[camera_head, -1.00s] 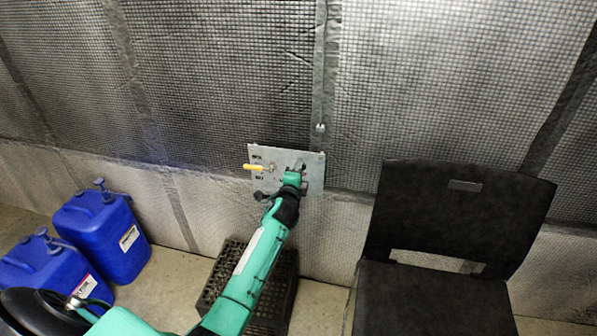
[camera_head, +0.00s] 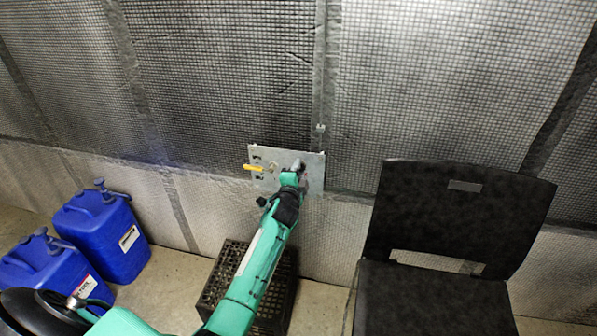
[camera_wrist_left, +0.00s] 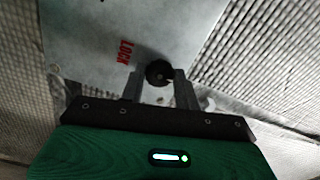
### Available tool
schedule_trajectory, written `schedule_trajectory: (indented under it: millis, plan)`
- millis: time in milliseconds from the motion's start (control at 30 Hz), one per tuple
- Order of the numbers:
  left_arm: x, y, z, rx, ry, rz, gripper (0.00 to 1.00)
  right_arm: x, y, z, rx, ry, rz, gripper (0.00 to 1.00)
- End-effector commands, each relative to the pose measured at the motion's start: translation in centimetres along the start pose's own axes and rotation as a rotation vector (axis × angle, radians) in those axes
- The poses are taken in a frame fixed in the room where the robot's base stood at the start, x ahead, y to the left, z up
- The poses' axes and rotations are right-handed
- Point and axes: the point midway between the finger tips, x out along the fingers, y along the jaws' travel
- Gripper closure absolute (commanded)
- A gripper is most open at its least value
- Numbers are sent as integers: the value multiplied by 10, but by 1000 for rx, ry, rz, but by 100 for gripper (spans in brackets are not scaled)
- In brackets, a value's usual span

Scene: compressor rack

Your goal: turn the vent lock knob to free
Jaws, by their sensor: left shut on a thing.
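A grey metal panel (camera_head: 315,183) is fixed to the padded wall, and it also shows in the left wrist view (camera_wrist_left: 85,35). The vent lock knob (camera_wrist_left: 158,71) is small, round and black, beside the red word LOCK (camera_wrist_left: 126,52) on the panel. My left gripper (camera_head: 300,168) reaches the right part of the panel. In the left wrist view its two fingers (camera_wrist_left: 158,80) are shut on the knob, one on each side. Where the knob's pointer stands cannot be told. My right gripper is not in view.
A yellow-handled lever (camera_head: 254,167) sits on the panel just left of my gripper. A black crate (camera_head: 284,275) stands on the floor below. Two blue jugs (camera_head: 105,240) stand at left, a black chair (camera_head: 455,215) at right.

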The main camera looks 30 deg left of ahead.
Motion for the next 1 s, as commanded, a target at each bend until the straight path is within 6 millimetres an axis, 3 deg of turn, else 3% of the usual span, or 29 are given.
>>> schedule_trajectory:
  millis: [33, 100, 133, 567, 1000]
  plan:
    - [0, 2, 1, -2, -1, 3, 62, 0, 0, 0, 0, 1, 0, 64]
    - [0, 2, 1, -1, -1, 3, 48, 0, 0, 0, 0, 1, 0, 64]
    - [0, 1, 0, -1, -1, 3, 46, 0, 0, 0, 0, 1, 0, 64]
    - [-10, 0, 0, 0, 0, 1, 46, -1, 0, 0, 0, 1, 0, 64]
    - [-90, 1, 0, -1, -1, 3, 46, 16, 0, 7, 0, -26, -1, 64]
